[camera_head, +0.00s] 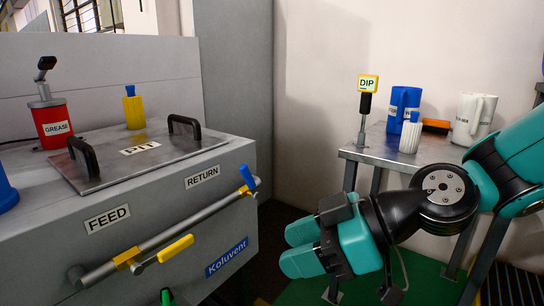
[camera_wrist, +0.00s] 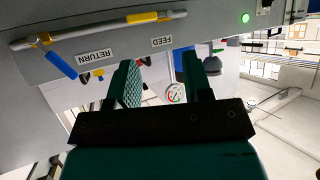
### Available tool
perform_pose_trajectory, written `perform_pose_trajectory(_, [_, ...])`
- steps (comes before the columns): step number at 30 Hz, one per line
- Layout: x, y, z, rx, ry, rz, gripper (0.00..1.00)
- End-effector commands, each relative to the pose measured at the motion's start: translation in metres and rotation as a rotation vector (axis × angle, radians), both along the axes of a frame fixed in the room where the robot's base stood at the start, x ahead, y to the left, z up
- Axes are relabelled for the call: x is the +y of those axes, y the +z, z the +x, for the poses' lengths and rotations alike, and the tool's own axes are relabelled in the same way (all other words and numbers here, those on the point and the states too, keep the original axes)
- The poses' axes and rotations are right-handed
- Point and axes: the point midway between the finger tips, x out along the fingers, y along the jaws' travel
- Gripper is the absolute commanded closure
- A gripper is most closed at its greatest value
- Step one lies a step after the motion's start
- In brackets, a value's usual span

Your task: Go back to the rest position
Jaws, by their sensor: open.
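My gripper (camera_head: 302,247) is at the lower middle of the head view, with its two green fingers apart and nothing between them. It hangs in front of the small side table and to the right of the grey machine (camera_head: 120,260). In the wrist view my gripper (camera_wrist: 160,80) is also open and empty, and the picture is upside down. The machine's front, with its FEED (camera_wrist: 169,41) and RETURN (camera_wrist: 96,55) labels, shows beyond the fingers. My arm reaches in from the right of the head view.
On the machine are a PIT lid (camera_head: 140,165) with two handles, a red GREASE can (camera_head: 52,125), a yellow bottle (camera_head: 133,108) and a front pipe with blue and yellow levers. The side table (camera_head: 375,152) holds a DIP sign (camera_head: 368,84), a blue mug (camera_head: 403,105) and a white jug (camera_head: 472,118).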

Motion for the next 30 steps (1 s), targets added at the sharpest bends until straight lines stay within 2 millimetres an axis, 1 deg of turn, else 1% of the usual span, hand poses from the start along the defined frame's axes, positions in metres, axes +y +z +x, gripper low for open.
perform_pose_trajectory(1, [-0.007,-0.002,-0.018,0.089,-0.010,-0.085,0.54])
perform_pose_trajectory(3, [-0.023,-0.008,-0.037,0.226,-0.064,-0.206,0.54])
perform_pose_trajectory(8, [-0.062,-0.015,-0.070,0.471,-0.269,-0.427,0.54])
perform_pose_trajectory(13, [-0.106,-0.013,-0.099,0.671,-0.557,-0.592,0.54])
perform_pose_trajectory(15, [-0.107,0.014,-0.098,0.683,-0.562,-0.596,0.54])
perform_pose_trajectory(20, [-0.107,0.053,-0.098,0.684,-0.559,-0.595,0.54])
perform_pose_trajectory(23, [-0.107,0.083,-0.098,0.683,-0.557,-0.594,0.54])
perform_pose_trajectory(26, [-0.106,0.119,-0.098,0.683,-0.556,-0.594,0.54])
perform_pose_trajectory(27, [-0.106,0.135,-0.098,0.683,-0.556,-0.594,0.54])
perform_pose_trajectory(29, [-0.106,0.158,-0.098,0.682,-0.556,-0.593,0.54])
perform_pose_trajectory(30, [-0.106,0.173,-0.098,0.681,-0.555,-0.593,0.54])
